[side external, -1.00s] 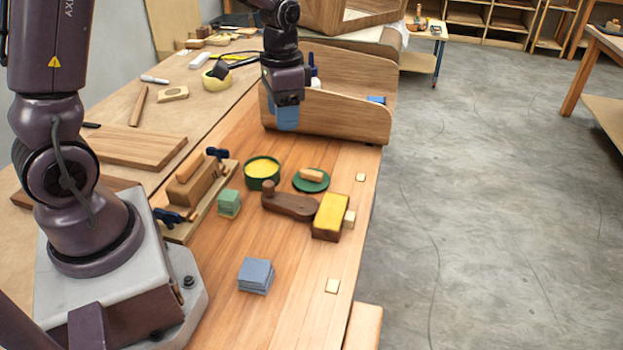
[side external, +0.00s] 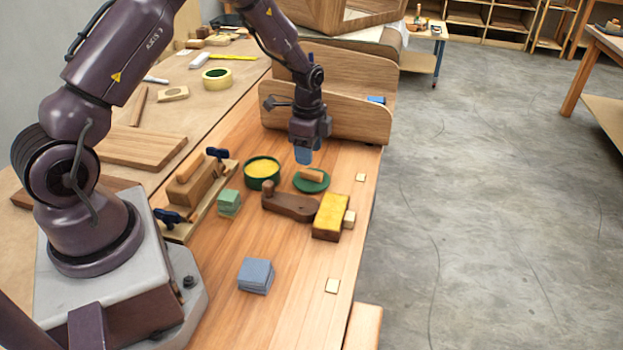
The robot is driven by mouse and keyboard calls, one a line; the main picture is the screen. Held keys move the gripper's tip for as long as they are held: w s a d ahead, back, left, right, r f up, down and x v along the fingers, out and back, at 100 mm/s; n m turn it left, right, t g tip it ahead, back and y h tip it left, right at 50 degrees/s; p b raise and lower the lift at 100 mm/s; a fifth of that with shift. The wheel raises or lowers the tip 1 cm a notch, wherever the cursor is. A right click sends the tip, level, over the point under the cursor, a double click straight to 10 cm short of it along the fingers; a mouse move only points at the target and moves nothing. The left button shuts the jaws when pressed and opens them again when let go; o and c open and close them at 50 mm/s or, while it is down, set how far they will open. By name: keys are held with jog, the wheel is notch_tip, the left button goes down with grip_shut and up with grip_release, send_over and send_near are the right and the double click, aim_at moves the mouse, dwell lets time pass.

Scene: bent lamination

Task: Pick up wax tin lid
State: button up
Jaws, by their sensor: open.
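The wax tin lid (side external: 313,187) is a flat dark green disc lying on the workbench, with a small light wooden piece (side external: 311,175) on top of it. The open green wax tin (side external: 262,172) with yellow wax stands just left of the lid. My gripper (side external: 303,156) points down above and slightly behind the lid, with blue fingertips. It is open and appears empty. The gap between the fingers is hard to make out at this angle. The fingertips look close to the lid's far edge, but the exact height cannot be told.
A dark brown wooden piece (side external: 290,205) and a yellow-topped block (side external: 330,216) sit in front of the lid. Green squares (side external: 229,203) and blue-grey squares (side external: 256,275) are stacked nearby. A clamped wooden form (side external: 198,187) stands left. A curved wooden lamination (side external: 345,112) stands behind.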

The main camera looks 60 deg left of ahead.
aim_at(312, 172)
jog(key=f, duration=0.6)
jog(key=shift+w+f, duration=0.2)
jog(key=shift+w, duration=0.2)
jog(key=shift+c, duration=0.2)
grip_shut()
